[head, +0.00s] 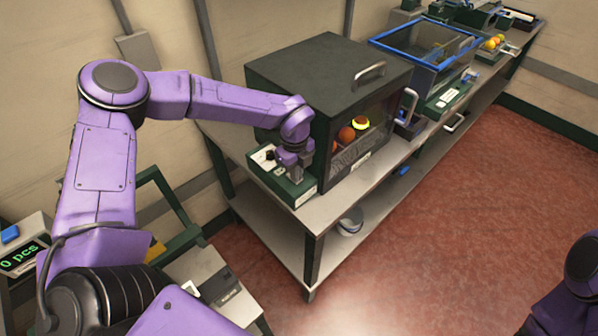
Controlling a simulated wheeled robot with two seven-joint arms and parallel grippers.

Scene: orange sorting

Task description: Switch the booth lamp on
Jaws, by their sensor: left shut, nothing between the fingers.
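The booth (300,72) is a dark box with a handle on its lid and a clear front, standing on the long bench. Several orange and yellow fruits (347,134) show through its front. A small green control box (296,191) with a pale top panel sits at the booth's left side. My left gripper (296,177) points down at this control box, shut and empty, its fingertips at or just over the panel. The gripper hides part of the panel, so I cannot tell whether it touches a switch. I cannot clearly see a lit lamp in the booth.
A blue-rimmed clear bin (425,48) stands on the bench beyond the booth. A handle (409,105) sticks out at the booth's front right. A counter display (21,258) reads "0 pcs" at lower left. The red floor in front is clear.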

